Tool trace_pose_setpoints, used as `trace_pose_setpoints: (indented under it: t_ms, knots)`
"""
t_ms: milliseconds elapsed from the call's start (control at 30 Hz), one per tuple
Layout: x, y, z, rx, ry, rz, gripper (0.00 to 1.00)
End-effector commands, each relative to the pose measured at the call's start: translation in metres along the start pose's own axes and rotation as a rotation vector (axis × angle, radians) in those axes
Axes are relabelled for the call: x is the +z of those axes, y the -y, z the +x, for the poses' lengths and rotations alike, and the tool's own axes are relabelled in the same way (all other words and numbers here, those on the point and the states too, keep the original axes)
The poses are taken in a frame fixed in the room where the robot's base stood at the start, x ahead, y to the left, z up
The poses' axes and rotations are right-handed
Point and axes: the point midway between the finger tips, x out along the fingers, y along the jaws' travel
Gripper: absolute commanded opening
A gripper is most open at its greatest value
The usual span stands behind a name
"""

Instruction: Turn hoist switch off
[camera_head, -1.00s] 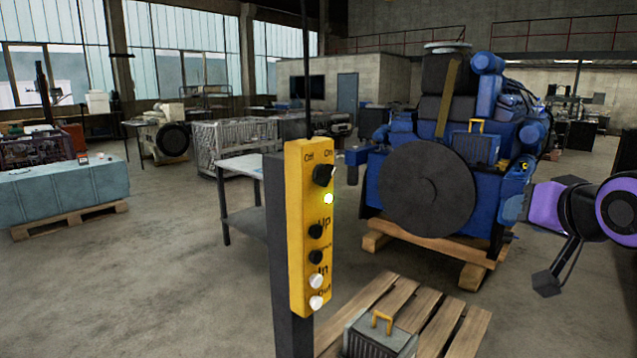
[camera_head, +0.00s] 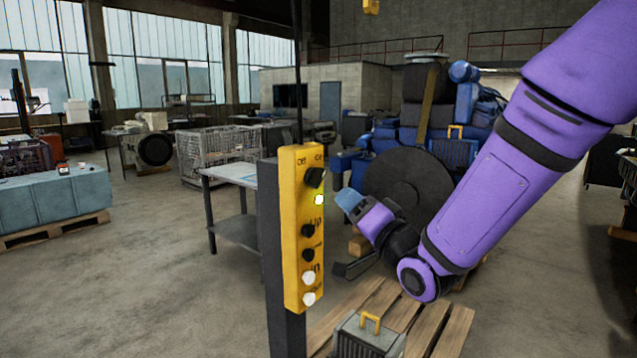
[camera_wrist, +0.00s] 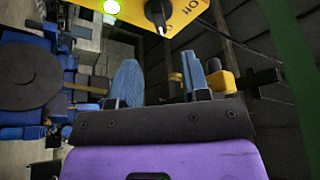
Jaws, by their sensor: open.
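The yellow hoist control box (camera_head: 301,230) stands upright on a dark post. The black hoist switch (camera_head: 315,177) is a rotary knob at its top, under the Off and On labels. A green lamp (camera_head: 319,200) below it is lit. My gripper (camera_head: 350,203) is to the right of the box, apart from it. In the wrist view my gripper (camera_wrist: 162,80) has its two blue fingers spread, with nothing between them. The switch (camera_wrist: 157,12) shows ahead at the top edge, beyond the fingertips.
Black and white buttons (camera_head: 308,279) line the box below the lamp. A pallet (camera_head: 440,325) with a grey yellow-handled block (camera_head: 366,338) is low at the right. A blue engine with a dark disc (camera_head: 407,190) stands behind my arm.

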Motion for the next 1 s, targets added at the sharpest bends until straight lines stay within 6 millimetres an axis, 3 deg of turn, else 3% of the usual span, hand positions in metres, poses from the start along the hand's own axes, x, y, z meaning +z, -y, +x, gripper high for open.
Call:
trace_pose_setpoints:
  t_ms: [300, 500, 700, 967, 1000]
  knots:
    - [0.001, 0.0, 0.056, 0.0, 0.002, -0.001, 0.43]
    - [0.0, 0.0, 0.083, 0.001, 0.0, -0.002, 0.43]
    - [0.0, 0.0, 0.094, 0.002, 0.0, -0.001, 0.43]
    - [0.0, 0.0, 0.095, 0.002, 0.001, -0.002, 0.43]
    - [0.0, 0.0, 0.095, 0.002, 0.001, -0.002, 0.38]
